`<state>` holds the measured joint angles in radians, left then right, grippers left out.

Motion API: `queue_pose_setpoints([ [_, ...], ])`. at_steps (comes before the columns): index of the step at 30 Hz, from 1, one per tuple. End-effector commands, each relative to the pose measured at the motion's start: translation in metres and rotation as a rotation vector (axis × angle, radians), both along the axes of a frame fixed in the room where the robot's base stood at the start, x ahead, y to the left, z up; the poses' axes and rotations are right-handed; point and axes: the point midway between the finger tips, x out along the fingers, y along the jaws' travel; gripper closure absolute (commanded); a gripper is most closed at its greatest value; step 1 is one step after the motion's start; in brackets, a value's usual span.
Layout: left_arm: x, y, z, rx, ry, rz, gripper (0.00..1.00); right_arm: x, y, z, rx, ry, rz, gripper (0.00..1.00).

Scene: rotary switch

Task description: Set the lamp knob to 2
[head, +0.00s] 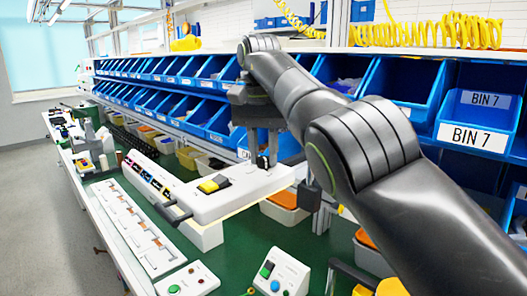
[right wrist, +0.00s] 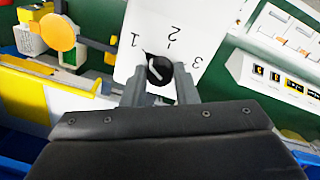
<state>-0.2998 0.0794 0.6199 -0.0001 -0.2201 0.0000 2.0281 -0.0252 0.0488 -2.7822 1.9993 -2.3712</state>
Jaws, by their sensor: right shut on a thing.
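The lamp knob (right wrist: 158,71) is a round black knob with a white mark on a white panel (right wrist: 190,22), printed 1, 2 and 3 around it. In the right wrist view its mark slants up and left, toward the side of the 1. My right gripper (right wrist: 160,88) has a finger on each side of the knob and is shut on it. In the head view my right gripper (head: 263,145) reaches down onto the right end of the white panel (head: 215,205), and the knob is mostly hidden between its fingers. My left gripper is not in view.
A white strip (head: 135,232) and button boxes (head: 188,281) stand on the green bench. Blue bins (head: 480,118) line the shelf behind my right arm.

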Motion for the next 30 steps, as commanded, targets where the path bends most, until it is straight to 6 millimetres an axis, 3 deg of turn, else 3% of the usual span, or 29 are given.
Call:
queue_pose_setpoints([
  [8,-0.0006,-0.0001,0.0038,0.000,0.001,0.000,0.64,0.0006,0.0000,0.0011,0.000,-0.001,-0.160,0.96],
  [30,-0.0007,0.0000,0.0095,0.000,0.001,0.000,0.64,0.0017,-0.0005,0.0003,0.000,-0.001,-0.815,0.96],
])
